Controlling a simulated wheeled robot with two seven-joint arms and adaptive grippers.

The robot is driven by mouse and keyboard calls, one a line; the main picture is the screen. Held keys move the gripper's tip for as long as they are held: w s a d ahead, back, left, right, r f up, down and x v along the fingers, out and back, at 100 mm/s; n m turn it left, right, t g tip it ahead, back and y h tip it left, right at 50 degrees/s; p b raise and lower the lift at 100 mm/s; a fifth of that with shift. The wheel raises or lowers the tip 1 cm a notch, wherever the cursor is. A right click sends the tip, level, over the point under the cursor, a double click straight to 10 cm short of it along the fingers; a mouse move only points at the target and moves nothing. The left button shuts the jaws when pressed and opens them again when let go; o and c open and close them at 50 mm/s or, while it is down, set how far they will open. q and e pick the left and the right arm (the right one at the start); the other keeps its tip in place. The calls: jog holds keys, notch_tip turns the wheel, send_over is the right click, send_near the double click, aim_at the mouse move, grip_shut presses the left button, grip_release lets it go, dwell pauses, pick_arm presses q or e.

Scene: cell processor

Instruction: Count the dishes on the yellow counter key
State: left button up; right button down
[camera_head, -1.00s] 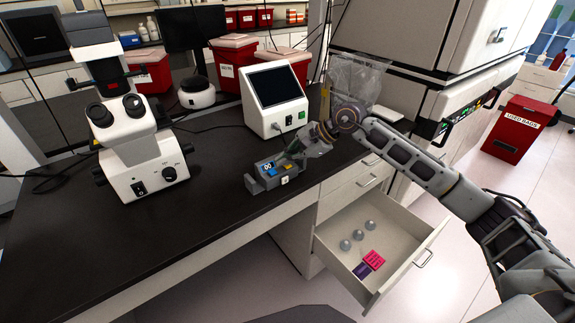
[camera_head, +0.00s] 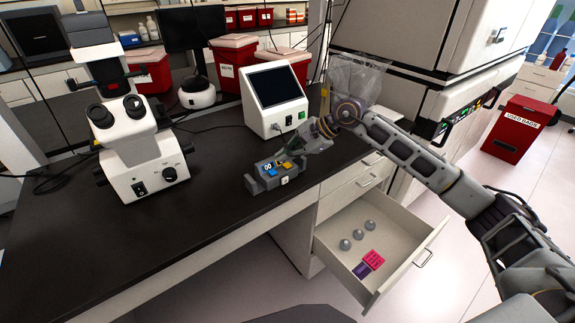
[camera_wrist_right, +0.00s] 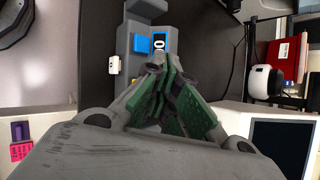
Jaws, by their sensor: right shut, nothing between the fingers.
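The grey counter (camera_head: 262,184) sits on the black bench top near its front edge. It has a blue key (camera_head: 270,173), a yellow key (camera_head: 284,164) and a small display (camera_head: 267,166) that seems to read 00. My right gripper (camera_head: 299,153) is shut and empty, with its tips close to the yellow key; I cannot tell whether they touch it. In the right wrist view the shut green-padded fingers (camera_wrist_right: 160,72) cover part of the counter (camera_wrist_right: 122,50), and the blue key (camera_wrist_right: 142,44) shows beside them. My left gripper is out of view.
A microscope (camera_head: 130,140) stands left on the bench, and a white device with a dark screen (camera_head: 275,100) stands behind the counter. An open drawer (camera_head: 400,238) below right holds three round grey objects, a pink item and a purple item. The bench front is clear.

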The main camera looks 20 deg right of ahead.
aim_at(287, 167)
jog(key=shift+r, duration=0.1)
jog(key=shift+r+p, duration=0.95)
jog(key=shift+r, duration=1.45)
jog(key=shift+r, duration=0.1)
